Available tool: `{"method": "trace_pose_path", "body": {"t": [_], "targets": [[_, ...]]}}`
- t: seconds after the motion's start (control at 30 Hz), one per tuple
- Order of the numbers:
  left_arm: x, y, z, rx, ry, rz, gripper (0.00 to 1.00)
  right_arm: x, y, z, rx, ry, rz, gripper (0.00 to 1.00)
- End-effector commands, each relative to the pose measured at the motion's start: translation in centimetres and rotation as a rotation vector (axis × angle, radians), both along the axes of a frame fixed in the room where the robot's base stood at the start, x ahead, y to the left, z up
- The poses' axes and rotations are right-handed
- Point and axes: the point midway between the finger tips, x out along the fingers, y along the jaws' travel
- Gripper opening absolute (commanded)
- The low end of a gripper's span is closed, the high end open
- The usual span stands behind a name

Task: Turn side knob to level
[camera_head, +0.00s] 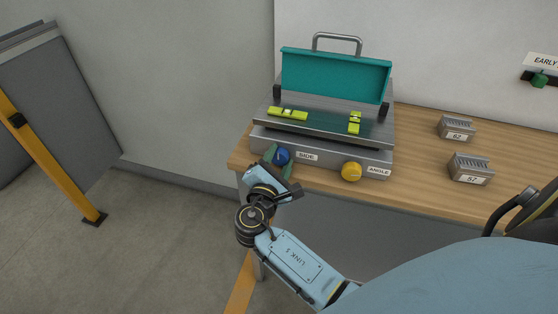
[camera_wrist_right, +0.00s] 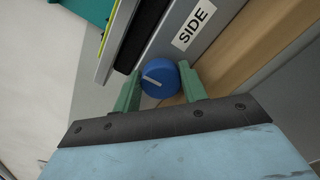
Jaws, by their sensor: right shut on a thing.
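The blue side knob (camera_head: 282,156) sits on the front face of the grey machine (camera_head: 330,152), left of the SIDE label (camera_head: 306,156). My right gripper (camera_head: 279,155) is shut on the knob. In the right wrist view the knob (camera_wrist_right: 160,79) lies between the two green fingers (camera_wrist_right: 158,88), and its white pointer mark is tilted. Two yellow-green spirit levels lie on the machine's plate, one along the left (camera_head: 288,114) and one across at the right (camera_head: 355,122). Their bubbles are too small to read. My left gripper is not in view.
A yellow knob (camera_head: 351,171) sits beside the ANGLE label (camera_head: 378,171). A teal bender lid with a handle (camera_head: 335,76) stands at the back. Two grey blocks marked 62 (camera_head: 456,129) and 57 (camera_head: 471,169) rest on the wooden bench (camera_head: 420,180). Floor at left is open.

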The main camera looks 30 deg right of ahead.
Motion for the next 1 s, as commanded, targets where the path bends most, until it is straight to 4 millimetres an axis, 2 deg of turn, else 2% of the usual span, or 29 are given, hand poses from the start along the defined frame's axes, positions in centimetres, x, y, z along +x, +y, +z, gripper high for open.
{"method": "trace_pose_path", "body": {"t": [0.3,0.33,0.5,1.0], "targets": [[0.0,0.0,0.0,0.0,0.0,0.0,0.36,-0.04,0.08,-0.11,0.003,0.001,0.001,0.19],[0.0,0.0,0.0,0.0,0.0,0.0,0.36,-0.04,0.08,-0.11,0.002,0.002,0.001,0.45],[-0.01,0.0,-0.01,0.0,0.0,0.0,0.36,-0.06,0.04,-0.16,0.003,0.004,0.0,0.64],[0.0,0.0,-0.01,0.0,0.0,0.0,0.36,-0.37,0.32,-0.57,0.005,0.012,-0.004,0.64]]}}
